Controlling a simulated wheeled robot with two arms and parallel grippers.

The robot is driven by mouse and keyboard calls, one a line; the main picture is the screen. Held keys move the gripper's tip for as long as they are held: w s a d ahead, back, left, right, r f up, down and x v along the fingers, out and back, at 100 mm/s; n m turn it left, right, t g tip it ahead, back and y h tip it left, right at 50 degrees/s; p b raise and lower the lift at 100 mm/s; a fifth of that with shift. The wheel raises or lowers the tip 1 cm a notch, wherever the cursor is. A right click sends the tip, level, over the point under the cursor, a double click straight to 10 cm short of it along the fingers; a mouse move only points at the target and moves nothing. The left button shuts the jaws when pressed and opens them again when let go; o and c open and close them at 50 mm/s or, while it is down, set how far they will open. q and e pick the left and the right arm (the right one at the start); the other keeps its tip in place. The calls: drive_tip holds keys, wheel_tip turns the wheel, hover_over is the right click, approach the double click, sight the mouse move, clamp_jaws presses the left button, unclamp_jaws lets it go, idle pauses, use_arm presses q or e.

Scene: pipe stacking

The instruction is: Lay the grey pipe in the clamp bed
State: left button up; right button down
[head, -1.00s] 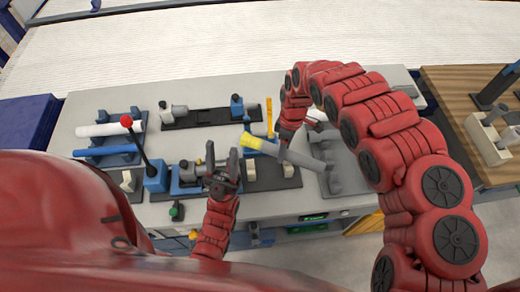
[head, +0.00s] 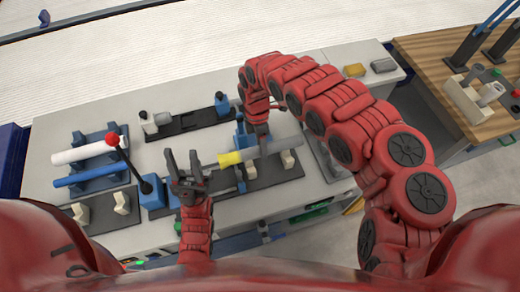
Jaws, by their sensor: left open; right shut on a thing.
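The grey pipe (head: 278,147) has a yellow band (head: 229,159) near its left end. My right gripper (head: 262,138) is shut on its grey middle; the arm partly hides the grip. The pipe lies roughly level over the right part of a dark bed plate (head: 270,177) with cream blocks (head: 289,159). I cannot tell whether the pipe touches the blocks. My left gripper (head: 185,168) is open and empty, fingers up, just left of the yellow end. It hides part of the bed. Another dark plate section with cream blocks (head: 122,203) shows at the left.
A white pipe (head: 80,153) and a blue pipe (head: 90,176) lie on a blue rack at the left. A red-knobbed lever (head: 126,160) rises from a blue block. A dark fixture (head: 187,122) stands at the back. A wooden table (head: 440,60) is at the right.

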drive_tip(key=shift+a+f+b, duration=0.3)
drive_tip(key=shift+f+b, duration=0.1)
drive_tip(key=shift+f, duration=0.35)
wheel_tip(320, 180, down, 6)
drive_tip(key=b, duration=0.4)
drive_tip(key=shift+d+r, duration=0.1)
drive_tip(key=shift+r, duration=0.05)
drive_tip(key=shift+c, duration=1.3)
unclamp_jaws()
drive_tip(key=shift+w+r, duration=0.1)
drive_tip(key=shift+r, duration=0.05)
